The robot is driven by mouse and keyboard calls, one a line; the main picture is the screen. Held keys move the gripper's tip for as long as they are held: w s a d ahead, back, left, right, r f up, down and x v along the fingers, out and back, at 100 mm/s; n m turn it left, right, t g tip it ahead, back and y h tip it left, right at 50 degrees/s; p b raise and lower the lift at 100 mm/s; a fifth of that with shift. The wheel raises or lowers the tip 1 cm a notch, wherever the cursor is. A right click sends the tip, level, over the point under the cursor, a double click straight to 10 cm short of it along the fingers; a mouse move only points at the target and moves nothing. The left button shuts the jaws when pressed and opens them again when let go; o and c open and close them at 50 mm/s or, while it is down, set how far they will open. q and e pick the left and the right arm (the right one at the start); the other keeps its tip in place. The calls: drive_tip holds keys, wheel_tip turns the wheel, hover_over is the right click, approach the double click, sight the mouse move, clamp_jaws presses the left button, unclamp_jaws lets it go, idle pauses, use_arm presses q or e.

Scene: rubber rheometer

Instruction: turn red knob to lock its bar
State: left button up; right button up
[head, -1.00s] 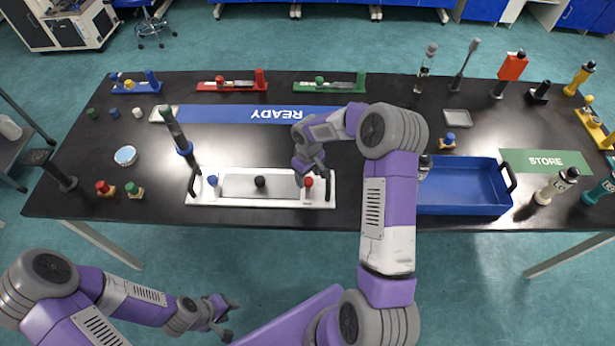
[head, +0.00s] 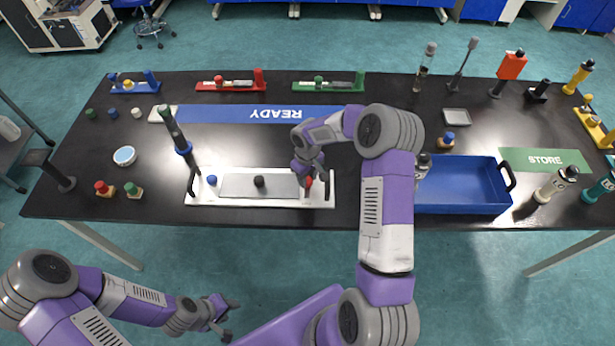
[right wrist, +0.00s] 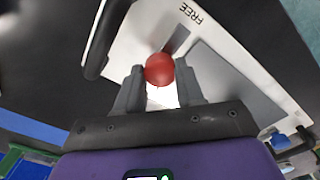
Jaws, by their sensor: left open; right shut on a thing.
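The red knob (head: 309,181) stands at the right end of the white fixture plate (head: 255,203), partly hidden by my right gripper (head: 307,175). In the right wrist view, the round red knob (right wrist: 159,69) is between the two fingertips of my right gripper (right wrist: 160,85), which is shut on it. A dark bar or slot runs from the knob toward the word FREE on the plate. A black knob (head: 259,181) and a blue knob (head: 212,180) are further left on the plate. My left gripper (head: 224,312) is open and empty, low in front of the table.
The plate has dark handles at both ends. A tall black tool with a blue ring (head: 182,148) rises near its left end. A blue tray (head: 465,209) lies to the right, behind my right arm. Red and green knobs on small blocks stand at the left front. The table's front edge is close.

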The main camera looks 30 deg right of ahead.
drive_tip(key=m+b, duration=0.2)
drive_tip(key=m, duration=0.2)
drive_tip(key=shift+w+b, duration=0.1)
drive_tip(key=shift+b, duration=0.2)
drive_tip(key=m+b, duration=0.1)
drive_tip(key=m, duration=0.3)
drive_tip(key=shift+m, duration=0.4)
drive_tip(key=m, duration=0.4)
drive_tip(key=shift+r+m, duration=0.1)
drive_tip(key=shift+m, duration=0.2)
drive_tip(key=shift+m+p, duration=0.45)
drive_tip(key=shift+m, duration=1.75)
drive_tip(key=o, duration=1)
drive_tip(key=shift+o, duration=0.2)
wheel_tip(320, 180, up, 8)
drive_tip(key=shift+f+p, duration=0.25)
drive_tip(key=shift+p, duration=0.35)
